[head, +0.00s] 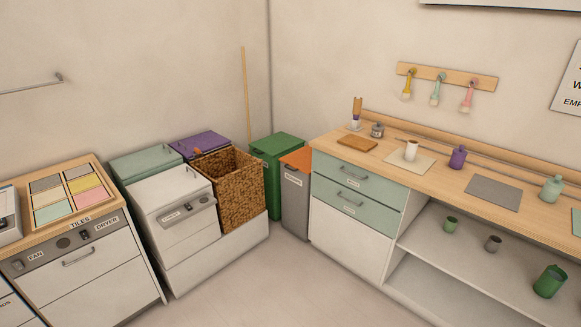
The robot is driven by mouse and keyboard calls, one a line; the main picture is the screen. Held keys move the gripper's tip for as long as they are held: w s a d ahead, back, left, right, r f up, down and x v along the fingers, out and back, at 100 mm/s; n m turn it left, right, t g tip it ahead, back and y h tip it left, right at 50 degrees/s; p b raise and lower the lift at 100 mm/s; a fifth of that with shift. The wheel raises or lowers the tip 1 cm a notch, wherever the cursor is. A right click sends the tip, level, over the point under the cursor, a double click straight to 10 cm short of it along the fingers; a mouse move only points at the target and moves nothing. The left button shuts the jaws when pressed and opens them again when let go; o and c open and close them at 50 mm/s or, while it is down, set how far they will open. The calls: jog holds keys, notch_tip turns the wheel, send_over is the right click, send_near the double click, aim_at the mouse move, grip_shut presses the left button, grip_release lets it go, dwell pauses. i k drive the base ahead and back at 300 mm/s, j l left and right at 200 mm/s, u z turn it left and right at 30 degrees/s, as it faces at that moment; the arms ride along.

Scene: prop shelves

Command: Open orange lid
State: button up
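The orange lid (298,158) sits on top of a narrow grey bin (295,202) with a small white label on its front. The lid looks closed. The bin stands in the corner area between the green bin and the wooden counter. The counter's left end stands close to the bin's right side and hides part of the lid. My gripper is not in this view.
A green lidded bin (277,155) stands behind and left of it. A wicker basket (231,190) stands further left, beside a white unit (175,215). The drawer cabinet (357,185) stands right. The floor (290,275) in front is clear.

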aim_at(300, 159)
jog(key=i+j, duration=0.1)
jog(key=i, duration=0.65)
jog(key=i+j, duration=0.1)
jog(key=i, duration=0.6)
jog(key=i+j, duration=0.1)
jog(key=i, duration=0.65)
jog(key=i+z, duration=0.1)
jog(key=i, duration=0.65)
jog(key=i+j, duration=0.2)
jog(key=i, duration=0.5)
